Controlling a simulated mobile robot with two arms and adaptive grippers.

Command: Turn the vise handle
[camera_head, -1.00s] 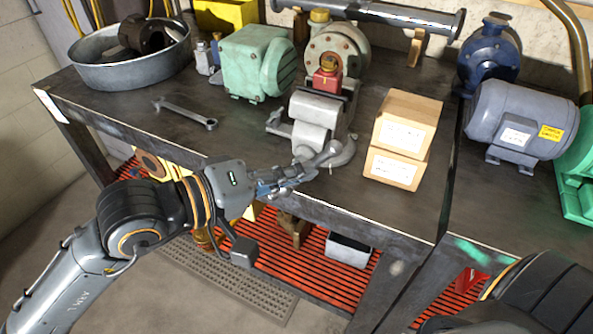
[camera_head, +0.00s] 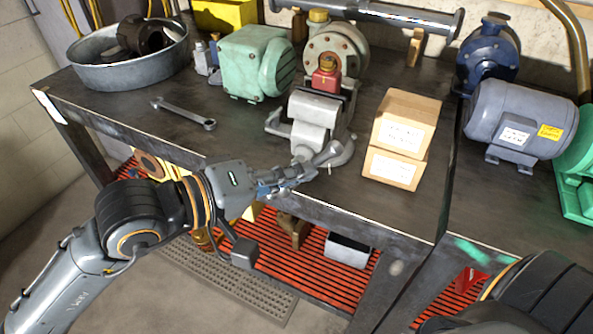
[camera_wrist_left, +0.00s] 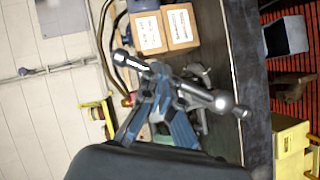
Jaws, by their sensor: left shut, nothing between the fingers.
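The grey vise (camera_head: 316,112) stands at the front edge of the dark workbench, with a red part (camera_head: 327,80) at its jaws. Its handle (camera_head: 331,151) is at the front end of the vise. In the left wrist view the handle (camera_wrist_left: 205,96) is a metal bar with rounded ends, slanting across in front of the fingers. My left gripper (camera_head: 308,172) is shut and empty, its fingertips close to the handle; I cannot tell whether they touch it. My right gripper is out of view; only part of the right arm shows at the lower right.
Two stacked cardboard boxes (camera_head: 403,135) stand just right of the vise. A wrench (camera_head: 183,112) lies to the left, with a green motor (camera_head: 250,62) behind it. A grey motor (camera_head: 522,118) stands at the right. The bench's front edge runs below my left gripper.

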